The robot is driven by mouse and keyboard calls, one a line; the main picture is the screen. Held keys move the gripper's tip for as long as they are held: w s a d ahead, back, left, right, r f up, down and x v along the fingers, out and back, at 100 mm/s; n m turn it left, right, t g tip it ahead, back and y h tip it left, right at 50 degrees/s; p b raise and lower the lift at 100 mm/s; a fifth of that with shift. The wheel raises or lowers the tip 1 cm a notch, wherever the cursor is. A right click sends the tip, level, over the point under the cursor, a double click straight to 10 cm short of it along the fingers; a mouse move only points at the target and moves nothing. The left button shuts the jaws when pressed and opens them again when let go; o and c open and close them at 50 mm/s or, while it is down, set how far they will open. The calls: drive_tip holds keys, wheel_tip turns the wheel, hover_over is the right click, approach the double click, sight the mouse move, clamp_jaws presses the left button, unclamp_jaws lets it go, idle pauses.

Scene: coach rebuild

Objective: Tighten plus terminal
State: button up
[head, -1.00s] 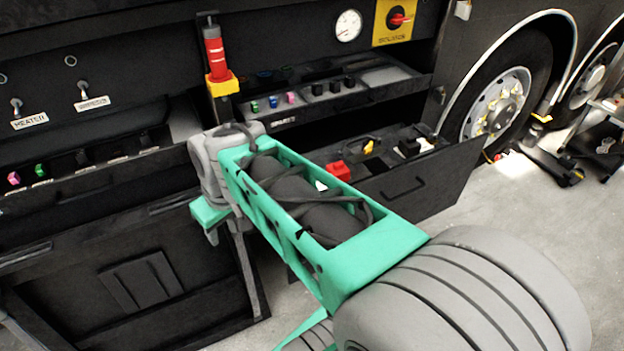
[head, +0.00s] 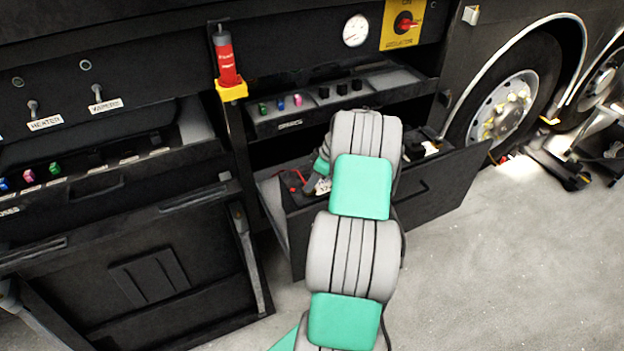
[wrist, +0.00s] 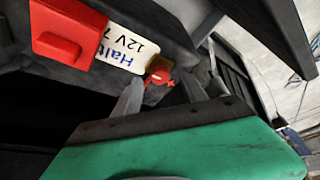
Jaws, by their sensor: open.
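In the wrist view the plus terminal (wrist: 158,80) is a small red piece with a plus mark, with a brass-coloured part just above it. A red block-like cover (wrist: 65,32) lies left of the label. In the head view my arm reaches down into the open battery drawer (head: 440,192) and hides most of the battery and the terminal.
A shelf with coloured fuses (head: 280,103) lies above the drawer. A red cylinder (head: 226,62) stands on a yellow base left of it. A yellow isolator panel (head: 402,22) and a gauge (head: 355,30) are higher up.

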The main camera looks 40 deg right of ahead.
drive_tip(key=shift+w+a+f, duration=0.15)
drive_tip(key=shift+w+f, duration=0.05)
drive_tip(key=shift+f, duration=0.25)
clamp_jaws()
idle(0.3)
